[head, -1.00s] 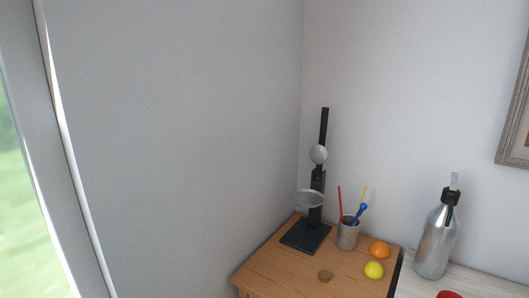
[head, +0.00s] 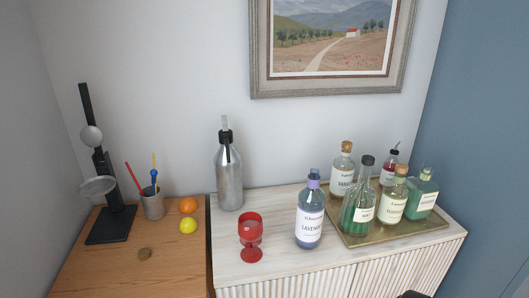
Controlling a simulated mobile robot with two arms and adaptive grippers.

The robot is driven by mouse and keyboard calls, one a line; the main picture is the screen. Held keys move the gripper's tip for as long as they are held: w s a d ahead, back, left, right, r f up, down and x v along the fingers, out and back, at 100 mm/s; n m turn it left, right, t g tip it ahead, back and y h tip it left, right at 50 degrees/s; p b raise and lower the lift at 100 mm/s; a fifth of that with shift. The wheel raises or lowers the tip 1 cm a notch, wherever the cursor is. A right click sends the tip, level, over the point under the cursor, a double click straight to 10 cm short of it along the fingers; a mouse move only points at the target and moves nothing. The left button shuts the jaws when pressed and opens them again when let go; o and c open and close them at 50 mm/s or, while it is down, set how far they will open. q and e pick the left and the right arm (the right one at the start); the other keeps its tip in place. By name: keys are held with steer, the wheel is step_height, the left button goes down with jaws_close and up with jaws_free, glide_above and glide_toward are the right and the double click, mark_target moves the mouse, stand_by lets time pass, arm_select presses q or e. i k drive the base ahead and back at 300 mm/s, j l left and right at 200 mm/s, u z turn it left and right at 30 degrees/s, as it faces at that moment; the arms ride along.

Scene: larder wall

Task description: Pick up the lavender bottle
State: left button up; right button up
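The lavender bottle (head: 310,214) stands upright on the pale wooden cabinet top, near its front edge and just left of the brass tray. It is bluish glass with a white label reading LAVENDER, a purple band at the neck and a dark blue stopper. Neither of my grippers can be made out in the head view. A small dark shape (head: 412,294) shows at the bottom edge, too cut off to identify.
A red goblet (head: 250,231) stands left of the bottle, with a silver siphon (head: 229,176) behind. A brass tray (head: 388,238) with several bottles is close on the right. An orange (head: 188,205), a lemon (head: 188,226) and a black stand (head: 110,225) occupy the wooden table at left.

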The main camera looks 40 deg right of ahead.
mark_target(312, 199)
steer(key=z, duration=1.75)
